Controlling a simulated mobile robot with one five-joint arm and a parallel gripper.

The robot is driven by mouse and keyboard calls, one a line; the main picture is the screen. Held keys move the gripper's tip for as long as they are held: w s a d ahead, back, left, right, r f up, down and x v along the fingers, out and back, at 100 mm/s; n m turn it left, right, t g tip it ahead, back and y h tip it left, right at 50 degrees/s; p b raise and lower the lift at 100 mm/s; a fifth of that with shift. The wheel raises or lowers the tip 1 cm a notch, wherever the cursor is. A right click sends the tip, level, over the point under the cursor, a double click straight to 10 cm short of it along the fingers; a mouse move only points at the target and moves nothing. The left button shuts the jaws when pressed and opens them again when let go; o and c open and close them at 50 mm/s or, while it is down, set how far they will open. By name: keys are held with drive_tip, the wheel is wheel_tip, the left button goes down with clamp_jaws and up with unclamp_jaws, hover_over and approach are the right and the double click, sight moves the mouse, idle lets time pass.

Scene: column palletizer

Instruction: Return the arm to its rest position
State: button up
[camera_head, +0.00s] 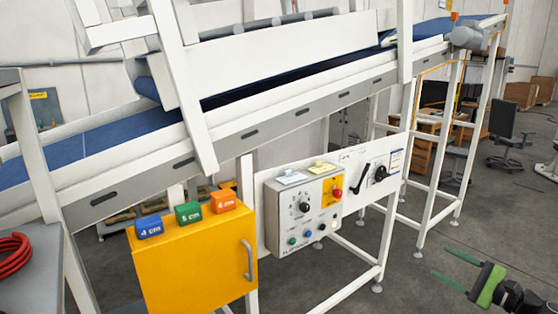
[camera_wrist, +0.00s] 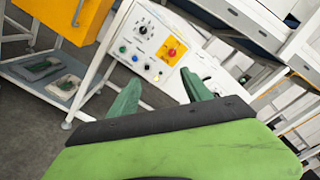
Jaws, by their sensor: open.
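My gripper (camera_head: 462,275) is at the lower right of the head view, with its green fingers apart and nothing between them. It is out in open air over the grey floor, to the right of the control box (camera_head: 303,210). In the wrist view the two green fingers of my gripper (camera_wrist: 160,97) are spread, with the control box (camera_wrist: 152,45) showing beyond them. My arm shows only in part at the lower right corner of the head view.
A blue conveyor (camera_head: 85,147) slopes across the scene on white legs. A yellow cabinet (camera_head: 190,262) carries blue (camera_head: 149,226), green (camera_head: 188,212) and orange (camera_head: 222,201) blocks. A red coiled hose (camera_head: 12,256) lies at left. Office chairs (camera_head: 508,140) stand far right. Floor near my gripper is clear.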

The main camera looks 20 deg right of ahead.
drive_tip(key=w+a+n+g+y, duration=0.35)
drive_tip(key=w+a+y, duration=0.25)
drive_tip(key=w+a, duration=1.05)
drive_tip(key=w+a+f+n+g+y, duration=0.1)
drive_tip(key=w+a+f+n+g, duration=0.2)
drive_tip(key=a, duration=0.6)
drive_tip(key=w+a+f+n+g+y, duration=0.1)
drive_tip(key=w+a+f+n+g, duration=0.3)
drive_tip(key=a, duration=0.6)
drive_tip(key=s+a+f+n+g+h, duration=0.1)
drive_tip(key=a+f+n+g+h, duration=0.35)
drive_tip(key=a, duration=0.75)
drive_tip(key=s+a+f+n+g+h, duration=0.1)
drive_tip(key=a+f+n+g, duration=0.1)
drive_tip(key=a+f, duration=0.8)
drive_tip(key=s+d+f+n+h, duration=0.2)
drive_tip(key=d+n+h, duration=0.4)
drive_tip(key=h, duration=0.1)
drive_tip(key=shift+d+f, duration=0.2)
drive_tip(key=shift+d, duration=0.1)
